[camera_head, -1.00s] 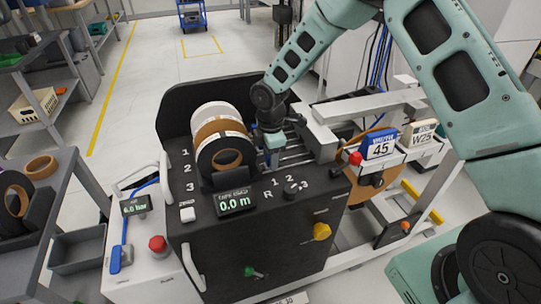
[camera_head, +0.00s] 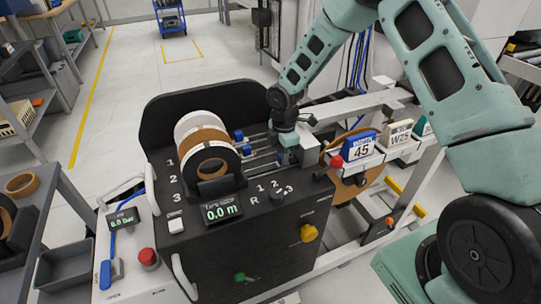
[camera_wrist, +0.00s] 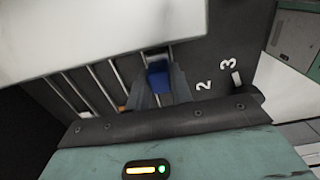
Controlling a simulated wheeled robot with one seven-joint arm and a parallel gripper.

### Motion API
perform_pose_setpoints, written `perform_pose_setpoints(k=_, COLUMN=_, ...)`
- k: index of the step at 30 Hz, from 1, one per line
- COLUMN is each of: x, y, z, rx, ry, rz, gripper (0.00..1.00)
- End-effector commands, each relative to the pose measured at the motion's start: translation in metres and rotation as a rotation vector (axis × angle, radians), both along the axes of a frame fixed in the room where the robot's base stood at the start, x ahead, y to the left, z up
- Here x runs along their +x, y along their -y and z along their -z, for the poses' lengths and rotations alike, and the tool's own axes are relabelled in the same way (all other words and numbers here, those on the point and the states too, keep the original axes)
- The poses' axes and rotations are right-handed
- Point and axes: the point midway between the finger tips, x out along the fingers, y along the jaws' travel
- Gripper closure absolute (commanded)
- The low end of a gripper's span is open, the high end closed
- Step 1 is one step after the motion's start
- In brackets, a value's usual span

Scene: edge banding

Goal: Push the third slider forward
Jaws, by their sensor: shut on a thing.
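Two small blue sliders, one farther back (camera_head: 239,135) and one nearer (camera_head: 247,150), sit on parallel metal rails (camera_head: 265,157) beside the tape rolls in the head view. My gripper (camera_head: 289,153) is over the right part of the rails, close to the grey metal arm. In the wrist view my gripper (camera_wrist: 160,88) has its grey fingers either side of a blue slider (camera_wrist: 158,76) and is shut on it. This slider sits on the rail nearest the printed numbers. In the head view the held slider is mostly hidden by my gripper.
White, brown and black-sided tape rolls (camera_head: 212,160) stand left of the rails. A grey metal arm (camera_head: 345,113) and a red ball knob (camera_head: 337,161) are close on the right.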

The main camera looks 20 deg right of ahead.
Motion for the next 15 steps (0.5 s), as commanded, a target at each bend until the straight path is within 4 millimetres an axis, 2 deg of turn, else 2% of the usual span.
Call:
perform_pose_setpoints(k=8, x=0.0009, y=0.0053, z=-0.0006, rx=-0.006, ry=0.002, rz=0.002, gripper=1.0)
perform_pose_setpoints(k=9, x=0.0009, y=0.0056, z=-0.0006, rx=-0.006, ry=0.002, rz=0.002, gripper=0.7)
perform_pose_setpoints(k=10, x=0.0009, y=0.0057, z=-0.0005, rx=-0.006, ry=0.001, rz=0.003, gripper=0.62)
perform_pose_setpoints(k=11, x=0.0008, y=0.0055, z=-0.0005, rx=-0.006, ry=0.001, rz=0.003, gripper=0.56)
perform_pose_setpoints(k=15, x=0.0006, y=0.0042, z=-0.0003, rx=-0.005, ry=0.001, rz=0.002, gripper=0.56)
